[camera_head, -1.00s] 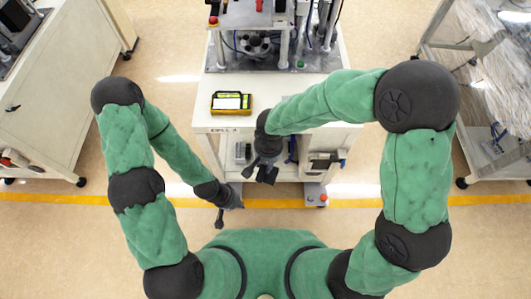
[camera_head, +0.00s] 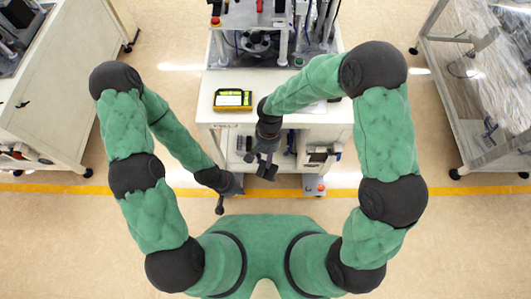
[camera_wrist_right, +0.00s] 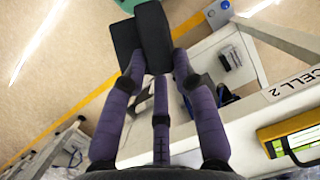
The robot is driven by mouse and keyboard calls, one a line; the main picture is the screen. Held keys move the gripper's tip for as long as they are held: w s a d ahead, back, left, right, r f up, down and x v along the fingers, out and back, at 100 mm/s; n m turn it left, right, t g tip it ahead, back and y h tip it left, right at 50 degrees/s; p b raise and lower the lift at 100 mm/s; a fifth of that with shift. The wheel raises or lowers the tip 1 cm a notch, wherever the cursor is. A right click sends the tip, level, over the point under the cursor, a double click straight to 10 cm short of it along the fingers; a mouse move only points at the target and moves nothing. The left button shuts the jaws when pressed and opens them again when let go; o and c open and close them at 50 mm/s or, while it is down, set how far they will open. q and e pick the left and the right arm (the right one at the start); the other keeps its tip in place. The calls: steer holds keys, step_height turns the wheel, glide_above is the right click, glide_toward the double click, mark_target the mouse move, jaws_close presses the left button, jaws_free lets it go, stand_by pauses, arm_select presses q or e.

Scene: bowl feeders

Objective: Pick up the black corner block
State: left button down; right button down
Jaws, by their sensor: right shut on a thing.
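The black corner block (camera_wrist_right: 153,38) shows in the right wrist view as a dark angular piece between the fingertips. My right gripper (camera_wrist_right: 152,62) is shut on it, with purple-grey fingers around its near end. In the head view my right gripper (camera_head: 263,168) hangs in front of the white workbench's near edge, and the dark block is hard to tell from its fingers. My left gripper (camera_head: 222,205) is at the lower left, apart from the bench and the block. Its fingers are too small and dark to show whether they are open.
The white workbench (camera_head: 212,117) carries a yellow-and-black device (camera_head: 232,99) and feeder machinery behind. Small dark items sit on its lower shelf. A white cabinet (camera_head: 60,110) stands left and a clear-panelled frame (camera_head: 490,90) right.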

steer(key=shift+r+g+p, duration=0.15)
steer(key=shift+g+p, duration=0.35)
steer(key=shift+g, duration=0.3)
steer(key=shift+g+p, duration=0.4)
arm_select(q)
step_height(320, 180, up, 3)
steer(key=shift+f, duration=0.2)
arm_select(e)
steer(key=shift+f+g, duration=0.2)
steer(key=shift+g, duration=0.3)
